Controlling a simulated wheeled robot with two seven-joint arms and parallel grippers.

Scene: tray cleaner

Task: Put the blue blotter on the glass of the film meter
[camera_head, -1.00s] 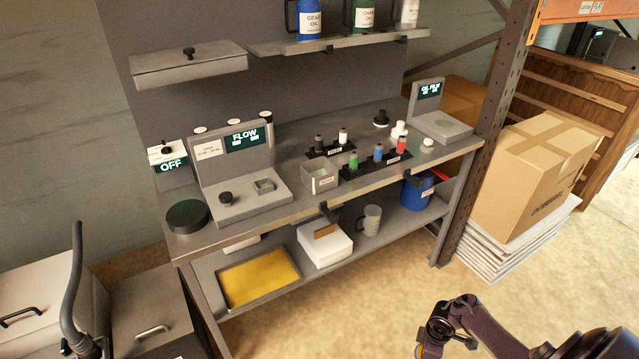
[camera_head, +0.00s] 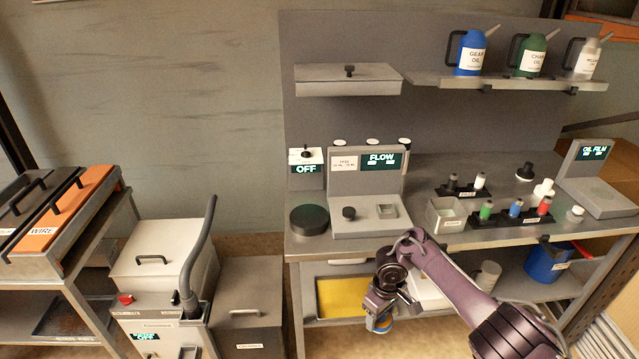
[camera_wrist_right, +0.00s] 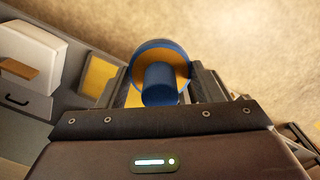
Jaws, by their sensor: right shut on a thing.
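The blue blotter (camera_head: 379,324) has a blue round knob and an orange disc with a blue rim. My right gripper (camera_head: 383,309) is shut on it, in front of the bench and below its top. In the right wrist view the blotter's knob (camera_wrist_right: 161,84) sits between the fingers, its disc beyond them. The film meter (camera_head: 583,163), a grey stand with an OIL FILM display, stands at the bench's right end, far from the gripper. Its round glass (camera_head: 604,196) on the base looks bare. My left gripper is out of view.
The flow meter (camera_head: 368,185) and a black round pad (camera_head: 309,219) stand at the bench's left. Racks of small coloured bottles (camera_head: 515,208) and black and white knobbed pieces (camera_head: 543,189) lie between the meters. The lower shelf holds a yellow tray (camera_head: 341,298) and blue bucket (camera_head: 546,263).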

